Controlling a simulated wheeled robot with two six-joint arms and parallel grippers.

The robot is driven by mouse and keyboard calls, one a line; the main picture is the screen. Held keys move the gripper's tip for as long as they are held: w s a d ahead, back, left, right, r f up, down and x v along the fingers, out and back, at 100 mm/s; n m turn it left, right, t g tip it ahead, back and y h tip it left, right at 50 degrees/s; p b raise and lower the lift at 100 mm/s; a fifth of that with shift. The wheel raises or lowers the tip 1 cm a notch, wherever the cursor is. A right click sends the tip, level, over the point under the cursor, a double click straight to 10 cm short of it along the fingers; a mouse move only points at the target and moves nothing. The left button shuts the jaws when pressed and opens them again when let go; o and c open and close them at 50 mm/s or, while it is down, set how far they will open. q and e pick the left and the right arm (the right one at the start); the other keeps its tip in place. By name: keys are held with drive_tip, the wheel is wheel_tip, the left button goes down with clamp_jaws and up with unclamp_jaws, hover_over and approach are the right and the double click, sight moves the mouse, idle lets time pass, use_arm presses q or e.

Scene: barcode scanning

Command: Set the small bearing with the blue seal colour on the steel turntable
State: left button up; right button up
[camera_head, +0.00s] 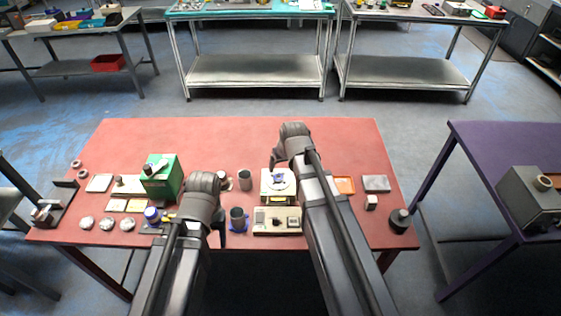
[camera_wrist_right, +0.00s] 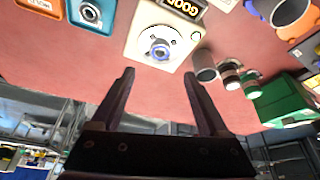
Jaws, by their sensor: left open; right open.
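A small bearing with a blue seal (camera_wrist_right: 160,50) lies on the round steel turntable (camera_wrist_right: 143,39), close to its middle, in the right wrist view. In the head view the bearing (camera_head: 279,178) also shows on the turntable (camera_head: 290,186). My right gripper (camera_wrist_right: 163,76) is open and empty, its two fingers apart beside the turntable unit, with nothing between them. In the head view my right gripper (camera_head: 277,160) is just behind the turntable. My left gripper (camera_head: 220,232) is open beside a dark cup, partly hidden by its own arm.
A green box (camera_head: 163,180), dark cup (camera_head: 238,214) and grey cup (camera_head: 245,179) stand nearby. The red table's back is clear.

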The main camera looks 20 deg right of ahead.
use_arm(q)
wheel_tip(320, 180, up, 2)
drive_tip(key=shift+r+p, duration=0.25)
drive_tip(key=shift+p, duration=0.5)
use_arm(e)
drive_tip(key=s+a+n+g+h, duration=0.1)
drive_tip(key=s+a+g, duration=0.1)
drive_tip(key=s+a, duration=0.4)
drive_tip(key=s+a+r+n+g, duration=0.1)
drive_tip(key=s+a, duration=0.6)
drive_tip(key=s, duration=0.7)
drive_tip(key=shift+a+n+g+h, duration=0.3)
drive_tip(key=shift+n+g+h, duration=0.15)
drive_tip(key=shift+g, duration=0.55)
use_arm(q)
drive_tip(key=shift+d, duration=0.1)
use_arm(e)
drive_tip(key=shift+d, duration=0.1)
